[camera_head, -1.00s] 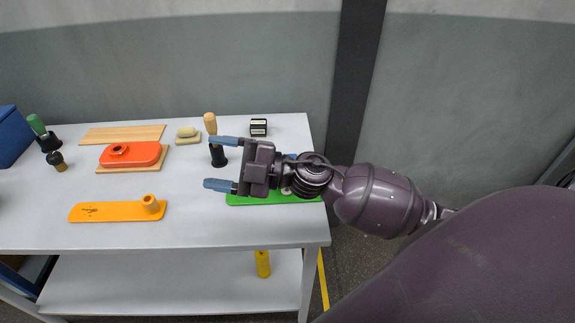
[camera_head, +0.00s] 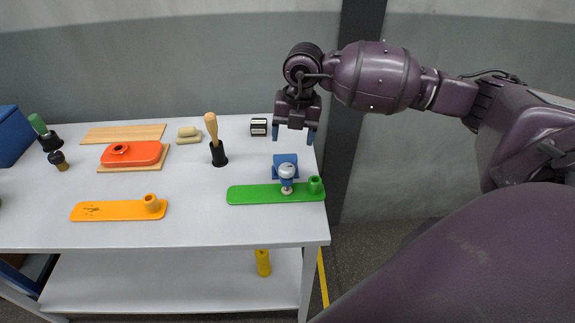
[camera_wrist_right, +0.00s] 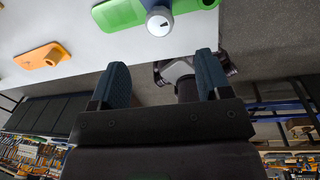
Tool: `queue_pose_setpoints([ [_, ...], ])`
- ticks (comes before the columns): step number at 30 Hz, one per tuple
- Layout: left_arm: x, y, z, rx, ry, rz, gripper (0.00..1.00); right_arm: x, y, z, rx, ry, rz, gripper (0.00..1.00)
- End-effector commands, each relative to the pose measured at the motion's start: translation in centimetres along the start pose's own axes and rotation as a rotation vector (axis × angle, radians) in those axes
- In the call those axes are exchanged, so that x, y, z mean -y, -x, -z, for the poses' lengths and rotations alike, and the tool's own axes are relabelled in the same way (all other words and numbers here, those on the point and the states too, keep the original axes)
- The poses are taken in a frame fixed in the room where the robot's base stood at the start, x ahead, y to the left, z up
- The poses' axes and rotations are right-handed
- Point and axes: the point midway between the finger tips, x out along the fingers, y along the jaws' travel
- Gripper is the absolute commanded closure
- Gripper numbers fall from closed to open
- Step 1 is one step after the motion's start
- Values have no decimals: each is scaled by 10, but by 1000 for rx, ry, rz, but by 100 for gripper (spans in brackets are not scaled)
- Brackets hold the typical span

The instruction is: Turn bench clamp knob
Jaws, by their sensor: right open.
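The bench clamp (camera_head: 285,161) is a small blue block with a round pale knob (camera_head: 286,171) facing the front, near the right end of the table. In the right wrist view the knob's white face (camera_wrist_right: 159,24) shows at the top, beyond the fingertips. My right gripper (camera_head: 293,135) points down, open and empty, behind and above the clamp, apart from the knob. Its two blue-grey fingers also show in the right wrist view (camera_wrist_right: 163,72), with nothing between them. My left gripper is not in view.
A green board (camera_head: 252,195) with a short post lies around the clamp's front. A wooden-handled tool (camera_head: 212,130) stands upright in a black base to the left. An orange board (camera_head: 105,211) and a red-orange piece (camera_head: 142,154) lie further left. The table's middle (camera_head: 190,185) is clear.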

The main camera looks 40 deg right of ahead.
Motion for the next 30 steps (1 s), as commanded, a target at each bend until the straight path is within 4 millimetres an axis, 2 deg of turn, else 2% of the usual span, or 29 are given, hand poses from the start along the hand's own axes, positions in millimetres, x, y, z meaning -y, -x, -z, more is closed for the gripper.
queue_pose_setpoints([
  [12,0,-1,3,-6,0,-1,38,-1,-66,2,-7,1,-1,29],
  [18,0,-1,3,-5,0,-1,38,-1,-92,2,-5,3,-2,29],
  [24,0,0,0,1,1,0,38,-1,-103,2,-4,3,-4,29],
  [30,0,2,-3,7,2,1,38,-1,-104,2,-4,3,-3,29],
])
